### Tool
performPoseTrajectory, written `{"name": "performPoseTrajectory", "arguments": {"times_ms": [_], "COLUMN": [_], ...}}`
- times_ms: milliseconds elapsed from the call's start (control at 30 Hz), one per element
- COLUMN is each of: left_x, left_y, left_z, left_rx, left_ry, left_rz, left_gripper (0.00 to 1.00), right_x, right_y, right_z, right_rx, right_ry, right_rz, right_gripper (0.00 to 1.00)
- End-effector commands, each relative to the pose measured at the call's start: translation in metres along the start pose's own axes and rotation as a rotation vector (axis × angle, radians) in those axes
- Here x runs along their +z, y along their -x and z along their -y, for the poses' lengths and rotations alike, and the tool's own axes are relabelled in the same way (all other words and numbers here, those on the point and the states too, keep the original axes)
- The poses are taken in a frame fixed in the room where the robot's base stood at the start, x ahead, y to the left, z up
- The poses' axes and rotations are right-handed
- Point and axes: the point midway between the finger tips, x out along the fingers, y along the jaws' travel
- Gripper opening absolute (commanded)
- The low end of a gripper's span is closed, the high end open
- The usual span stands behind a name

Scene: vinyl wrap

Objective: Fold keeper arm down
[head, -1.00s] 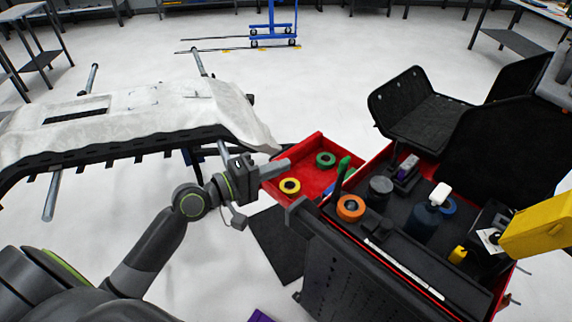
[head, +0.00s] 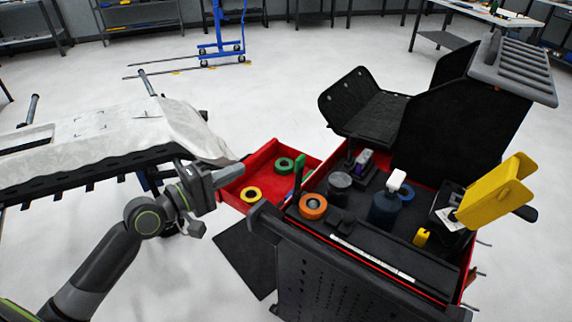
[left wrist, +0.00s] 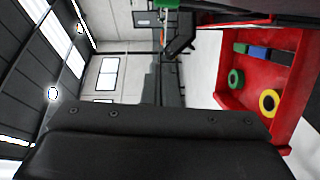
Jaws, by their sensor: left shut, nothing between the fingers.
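A dark bumper-like panel with a white wrinkled sheet over it (head: 115,130) rests on a stand at the left of the head view. Grey tubes stick up from the stand, one at the back (head: 148,84) and one at the left (head: 30,108). I cannot tell which part is the keeper arm. My left gripper (head: 228,174) is shut and empty, at the panel's right end and beside the open red drawer. In the left wrist view a large dark surface fills the bottom. My right gripper is not in view.
The red drawer (head: 232,196) holds green and yellow tape rolls; it also shows in the left wrist view (left wrist: 290,95). The black tool cart (head: 350,262) carries an orange roll (head: 313,206), a bottle and a yellow tool (head: 492,190). Open floor lies behind.

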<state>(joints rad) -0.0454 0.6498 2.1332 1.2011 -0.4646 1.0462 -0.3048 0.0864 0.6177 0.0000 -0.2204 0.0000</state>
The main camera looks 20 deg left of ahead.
Motion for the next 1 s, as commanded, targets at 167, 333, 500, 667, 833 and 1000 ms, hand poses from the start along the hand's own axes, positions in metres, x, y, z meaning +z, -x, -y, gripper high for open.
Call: {"name": "performPoseTrajectory", "arguments": {"times_ms": [167, 333, 500, 667, 833, 1000], "left_x": [0.0, 0.0, 0.0, 0.001, 0.007, 0.026], "left_y": [-0.003, -0.017, -0.045, -0.076, -0.104, -0.107], "left_z": [0.0, -0.001, -0.002, -0.002, -0.002, -0.001], "left_rx": [0.001, 0.004, 0.005, 0.004, 0.002, 0.0], "left_ry": [0.0, 0.002, 0.004, 0.004, 0.006, 0.004], "left_rz": [0.0, -0.001, -0.001, 0.001, 0.002, 0.001], "left_gripper": [0.0, 0.0, 0.0, 0.0, 0.0, 0.0], "right_x": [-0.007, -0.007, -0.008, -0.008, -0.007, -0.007], "right_y": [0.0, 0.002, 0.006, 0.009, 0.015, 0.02], "right_z": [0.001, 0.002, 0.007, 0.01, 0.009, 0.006], "right_rx": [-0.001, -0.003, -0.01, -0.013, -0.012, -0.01], "right_ry": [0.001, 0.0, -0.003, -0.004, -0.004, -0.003], "right_rz": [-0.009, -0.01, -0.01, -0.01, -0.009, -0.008], "right_gripper": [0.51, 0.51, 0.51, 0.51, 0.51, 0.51]}}
